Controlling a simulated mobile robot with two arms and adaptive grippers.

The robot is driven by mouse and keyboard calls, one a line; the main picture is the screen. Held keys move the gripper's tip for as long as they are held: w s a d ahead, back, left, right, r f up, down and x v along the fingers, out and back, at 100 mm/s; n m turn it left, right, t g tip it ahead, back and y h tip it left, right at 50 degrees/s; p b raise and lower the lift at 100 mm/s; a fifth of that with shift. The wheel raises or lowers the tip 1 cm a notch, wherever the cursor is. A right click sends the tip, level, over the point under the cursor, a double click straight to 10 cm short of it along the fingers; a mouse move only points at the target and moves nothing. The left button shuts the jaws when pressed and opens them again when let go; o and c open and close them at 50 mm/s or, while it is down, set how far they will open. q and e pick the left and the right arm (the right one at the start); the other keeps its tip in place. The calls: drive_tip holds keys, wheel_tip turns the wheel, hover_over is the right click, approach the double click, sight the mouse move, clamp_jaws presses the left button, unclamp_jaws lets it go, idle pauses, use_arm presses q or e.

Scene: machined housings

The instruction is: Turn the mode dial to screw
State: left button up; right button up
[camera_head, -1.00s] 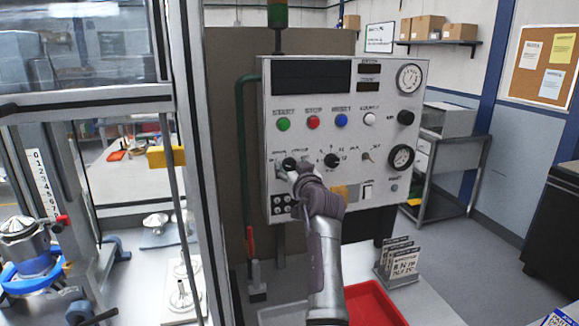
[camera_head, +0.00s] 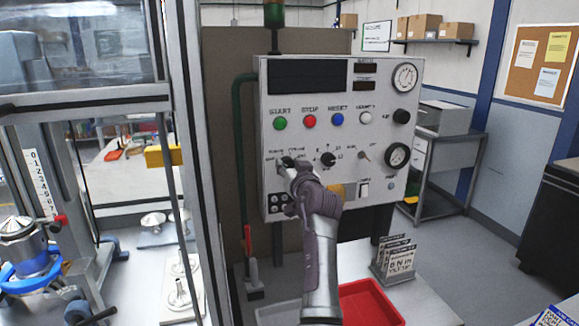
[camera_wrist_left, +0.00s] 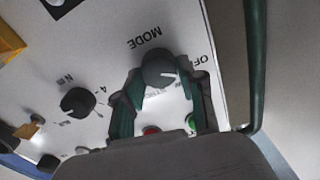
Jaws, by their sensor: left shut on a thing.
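The mode dial (camera_wrist_left: 158,68) is a round dark knob on the light grey control panel (camera_head: 314,95). The word MODE reads upside down beside it in the wrist view, and OFF shows to its right, partly hidden. A white mark shows at the dial's right side; I cannot tell which word it points to. My left gripper (camera_head: 287,169) is at the dial, low on the panel's left side. In the wrist view its two green-padded fingers (camera_wrist_left: 160,85) are closed around the dial, one on each side. Other labels are partly covered. My right gripper is not in view.
A second black knob (camera_head: 327,159) is just right of the dial. Green (camera_head: 280,123), red (camera_head: 309,121) and blue (camera_head: 337,119) buttons are above. A green pipe (camera_head: 239,150) runs along the panel's left edge. A red tray (camera_head: 370,303) is below.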

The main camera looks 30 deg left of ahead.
use_arm(q)
drive_tip(key=shift+r+m, duration=0.1)
drive_tip(key=shift+m, duration=0.7)
drive_tip(key=shift+m+p, duration=0.6)
drive_tip(key=shift+m, duration=0.6)
drive_tip(key=shift+m+p, duration=0.4)
drive_tip(key=shift+m, duration=0.6)
drive_tip(key=shift+w+m, duration=0.1)
drive_tip(key=shift+m, duration=0.4)
drive_tip(key=o, duration=1.1)
